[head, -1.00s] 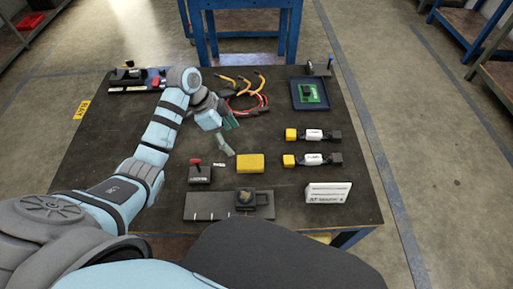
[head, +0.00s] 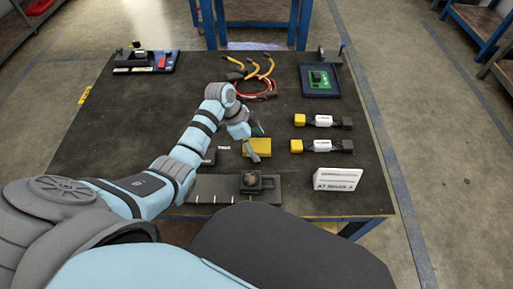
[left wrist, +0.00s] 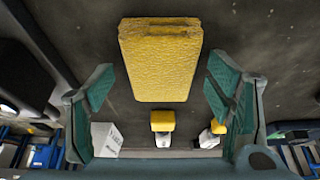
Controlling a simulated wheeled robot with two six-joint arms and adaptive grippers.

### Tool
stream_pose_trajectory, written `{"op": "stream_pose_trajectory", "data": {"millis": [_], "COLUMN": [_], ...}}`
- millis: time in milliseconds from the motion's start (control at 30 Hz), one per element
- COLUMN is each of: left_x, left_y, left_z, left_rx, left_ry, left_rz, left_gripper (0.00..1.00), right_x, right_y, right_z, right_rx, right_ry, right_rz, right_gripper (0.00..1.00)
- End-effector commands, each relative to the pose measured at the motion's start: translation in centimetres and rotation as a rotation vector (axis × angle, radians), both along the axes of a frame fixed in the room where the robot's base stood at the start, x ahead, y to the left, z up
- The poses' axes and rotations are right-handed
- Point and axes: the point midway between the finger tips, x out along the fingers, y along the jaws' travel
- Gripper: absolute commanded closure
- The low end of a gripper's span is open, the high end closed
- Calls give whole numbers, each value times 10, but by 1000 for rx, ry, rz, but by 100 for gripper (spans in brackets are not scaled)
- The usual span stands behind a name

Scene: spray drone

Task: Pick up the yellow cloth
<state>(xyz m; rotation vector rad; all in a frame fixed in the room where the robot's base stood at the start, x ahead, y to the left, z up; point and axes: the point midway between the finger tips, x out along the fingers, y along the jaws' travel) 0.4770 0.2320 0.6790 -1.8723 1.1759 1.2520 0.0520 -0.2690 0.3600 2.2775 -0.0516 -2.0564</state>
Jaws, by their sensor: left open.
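The yellow cloth (head: 262,147) is a folded, thick rectangular pad lying on the dark table, near the middle in the head view. In the left wrist view the cloth (left wrist: 160,60) fills the upper middle, between and beyond the two green-padded fingers. My left gripper (head: 256,143) is open, with its fingers over the left part of the cloth in the head view. In the left wrist view the open fingers of my left gripper (left wrist: 160,100) stand either side of the cloth, with a gap on each side. My right gripper is not in view.
Red and yellow cables (head: 262,80) lie behind the cloth. Two yellow-tipped connectors (head: 322,120) (head: 322,146) lie to the right. A grey plate with a black block (head: 257,181) is in front, and a white sign (head: 337,179) stands front right. A blue tray (head: 320,82) is back right.

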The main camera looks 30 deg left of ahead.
Motion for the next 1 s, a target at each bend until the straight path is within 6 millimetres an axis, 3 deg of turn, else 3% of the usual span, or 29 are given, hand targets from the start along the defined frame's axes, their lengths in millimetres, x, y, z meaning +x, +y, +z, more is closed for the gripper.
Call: {"op": "stream_pose_trajectory", "data": {"millis": [733,900,1000], "left_x": [0,0,-1], "left_y": [0,0,0], "left_z": [-4,-4,-5], "left_rx": [0,0,-1], "left_ry": [0,1,4], "left_rz": [0,0,-1], "left_gripper": [27,54,65], "right_x": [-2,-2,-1], "right_y": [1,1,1], "right_z": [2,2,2], "right_rx": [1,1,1], "right_ry": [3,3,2], "right_rz": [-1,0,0], "right_gripper": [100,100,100]}}
